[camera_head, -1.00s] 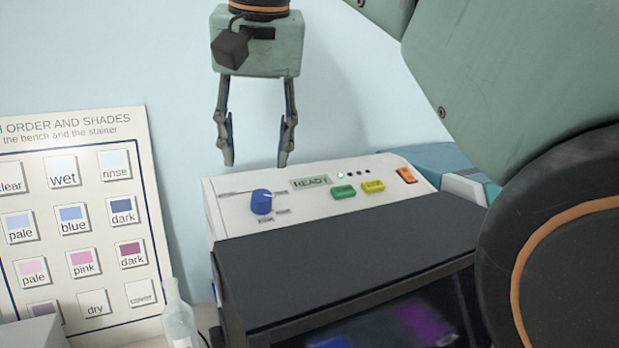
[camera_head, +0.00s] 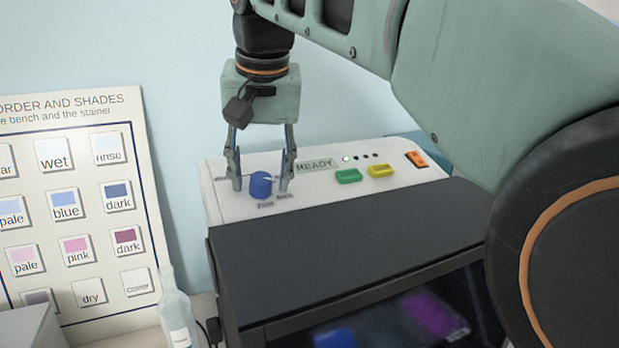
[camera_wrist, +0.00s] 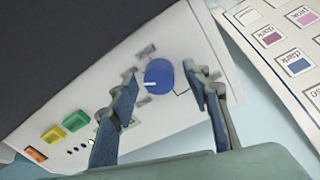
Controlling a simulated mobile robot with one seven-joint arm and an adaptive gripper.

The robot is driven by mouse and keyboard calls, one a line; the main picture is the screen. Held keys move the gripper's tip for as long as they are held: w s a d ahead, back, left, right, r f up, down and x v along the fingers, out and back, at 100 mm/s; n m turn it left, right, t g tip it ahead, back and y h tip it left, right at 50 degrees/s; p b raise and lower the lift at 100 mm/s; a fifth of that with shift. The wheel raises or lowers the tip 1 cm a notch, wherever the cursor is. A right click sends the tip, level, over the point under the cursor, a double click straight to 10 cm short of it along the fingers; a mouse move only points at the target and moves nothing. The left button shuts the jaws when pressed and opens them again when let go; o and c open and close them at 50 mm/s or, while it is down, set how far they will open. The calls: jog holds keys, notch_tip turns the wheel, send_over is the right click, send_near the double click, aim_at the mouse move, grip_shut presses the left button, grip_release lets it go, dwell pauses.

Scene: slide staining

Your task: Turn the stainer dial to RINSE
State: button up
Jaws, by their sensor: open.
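The stainer (camera_head: 340,250) has a pale control panel (camera_head: 222,208) with a blue dial (camera_head: 261,185) near its left end. The dial also shows in the wrist view (camera_wrist: 159,76), with a white pointer mark on it. The small labels around it are too small to read. My gripper (camera_head: 262,188) points down and is open, with one finger on each side of the dial. I see gaps between the fingers and the dial, and in the wrist view the dial lies just beyond the fingertips.
A READY display (camera_head: 314,165), a green button (camera_head: 348,176), a yellow button (camera_head: 381,171) and an orange switch (camera_head: 416,159) sit right of the dial. A shade chart (camera_head: 75,135) stands at the left. A bottle (camera_head: 175,312) stands by the stainer's front left.

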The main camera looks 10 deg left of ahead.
jog(key=shift+w+f, duration=0.1)
jog(key=shift+f, duration=0.05)
jog(key=shift+c, duration=0.3)
jog(key=c, duration=1.1)
